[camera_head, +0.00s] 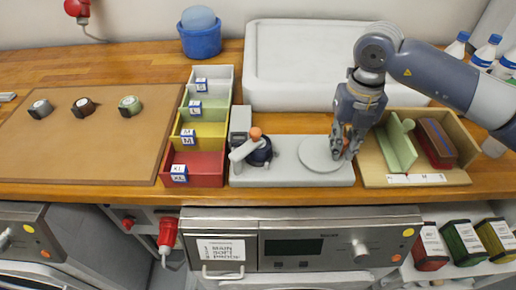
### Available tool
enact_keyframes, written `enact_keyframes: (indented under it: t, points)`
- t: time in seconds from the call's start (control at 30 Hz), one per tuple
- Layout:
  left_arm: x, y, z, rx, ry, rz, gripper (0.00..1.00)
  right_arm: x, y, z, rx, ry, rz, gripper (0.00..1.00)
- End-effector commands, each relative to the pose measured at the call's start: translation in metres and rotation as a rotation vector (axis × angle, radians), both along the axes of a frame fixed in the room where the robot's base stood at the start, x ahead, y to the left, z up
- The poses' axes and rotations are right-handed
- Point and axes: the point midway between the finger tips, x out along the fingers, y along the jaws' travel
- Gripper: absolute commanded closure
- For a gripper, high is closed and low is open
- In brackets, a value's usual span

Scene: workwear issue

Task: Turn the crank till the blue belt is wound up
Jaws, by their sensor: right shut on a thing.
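The winding device has a grey base (290,180) at the front of the wooden counter. At its left are an upright grey block, a pale arm with an orange knob (255,133) and a dark blue roll (262,153), which looks like the belt. A flat, light grey round disc (316,155), seemingly the crank, lies at the right of the base. My right gripper (342,150) reaches down at the disc's right edge and is shut on the crank's handle there; its fingers hide the handle. My left gripper is out of view.
A row of coloured bins (205,165) stands close left of the device. A wooden tray (455,175) with green and dark red items is close right. A large white box (300,65) stands behind. A brown board (90,160) with several small rolls lies at left.

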Motion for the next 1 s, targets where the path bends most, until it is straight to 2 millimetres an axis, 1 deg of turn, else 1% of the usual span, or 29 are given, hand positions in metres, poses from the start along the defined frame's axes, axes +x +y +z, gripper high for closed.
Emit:
enact_keyframes:
  t: [0.03, 0.27, 0.53, 0.67, 0.87, 1.0]
  points:
    - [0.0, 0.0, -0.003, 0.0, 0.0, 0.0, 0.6, 0.005, -0.003, -0.004, -0.005, 0.003, -0.006, 0.94]
    - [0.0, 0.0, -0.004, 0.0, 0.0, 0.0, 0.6, 0.021, -0.002, -0.002, -0.007, 0.003, -0.007, 0.94]
    - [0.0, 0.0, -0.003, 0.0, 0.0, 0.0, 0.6, 0.039, 0.006, 0.003, -0.009, 0.0, -0.01, 0.94]
    - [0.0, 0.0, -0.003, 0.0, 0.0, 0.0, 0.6, 0.042, 0.008, 0.004, -0.008, -0.003, -0.01, 0.93]
    - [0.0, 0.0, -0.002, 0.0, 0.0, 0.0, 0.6, 0.052, 0.022, 0.008, -0.004, -0.006, -0.009, 0.92]
    - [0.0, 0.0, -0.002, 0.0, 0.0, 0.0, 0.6, 0.053, 0.031, 0.008, -0.004, -0.006, -0.007, 0.92]
